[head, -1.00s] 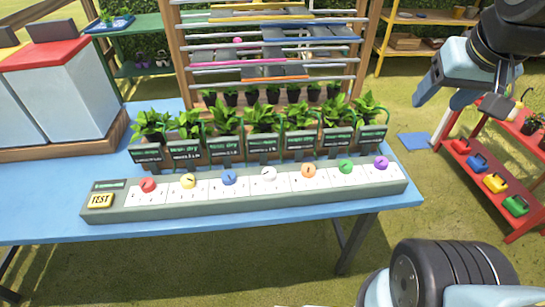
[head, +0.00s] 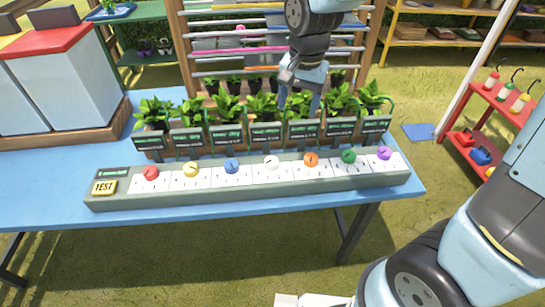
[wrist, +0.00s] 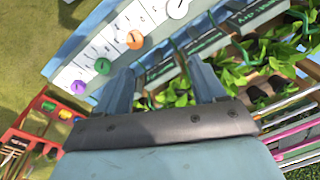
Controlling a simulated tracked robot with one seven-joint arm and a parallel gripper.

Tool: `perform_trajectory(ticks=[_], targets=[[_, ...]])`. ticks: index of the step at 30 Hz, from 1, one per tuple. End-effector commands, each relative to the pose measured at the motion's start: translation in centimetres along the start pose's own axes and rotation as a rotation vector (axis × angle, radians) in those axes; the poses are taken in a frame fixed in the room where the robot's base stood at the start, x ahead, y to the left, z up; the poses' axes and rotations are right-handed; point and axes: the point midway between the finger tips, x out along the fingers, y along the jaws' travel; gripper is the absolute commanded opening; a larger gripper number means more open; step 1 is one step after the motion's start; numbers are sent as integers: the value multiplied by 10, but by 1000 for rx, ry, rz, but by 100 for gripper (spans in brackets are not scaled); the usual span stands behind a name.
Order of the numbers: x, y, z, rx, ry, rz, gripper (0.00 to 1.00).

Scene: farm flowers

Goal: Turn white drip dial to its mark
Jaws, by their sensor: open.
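The white drip dial (head: 271,162) sits in the middle of a row of coloured dials on the long control box (head: 150,203). It has a dark pointer line, and its mark is too small to make out. In the wrist view the white dial (wrist: 177,8) is at the top edge, partly cut off. My gripper (head: 299,110) is open and empty, above the plants and signs behind the dials. It is up and slightly right of the white dial, apart from it. In the wrist view its fingers (wrist: 160,80) are spread over the signs and leaves.
The orange dial (head: 311,159) and blue dial (head: 232,166) flank the white one. Potted plants (head: 263,106) and dark signs (head: 265,135) stand close behind the box. A yellow TEST button (head: 104,188) is at its left end. A slatted rack (head: 240,60) stands behind.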

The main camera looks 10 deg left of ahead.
Motion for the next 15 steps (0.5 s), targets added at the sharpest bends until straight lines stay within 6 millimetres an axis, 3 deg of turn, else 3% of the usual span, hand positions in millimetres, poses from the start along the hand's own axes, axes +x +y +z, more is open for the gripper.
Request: perform_trajectory(ticks=[1,6,15], targets=[[12,-13,5,2,-17,14,70],[39,-40,17,27,-45,42,70],[61,-51,24,41,-57,58,70]])
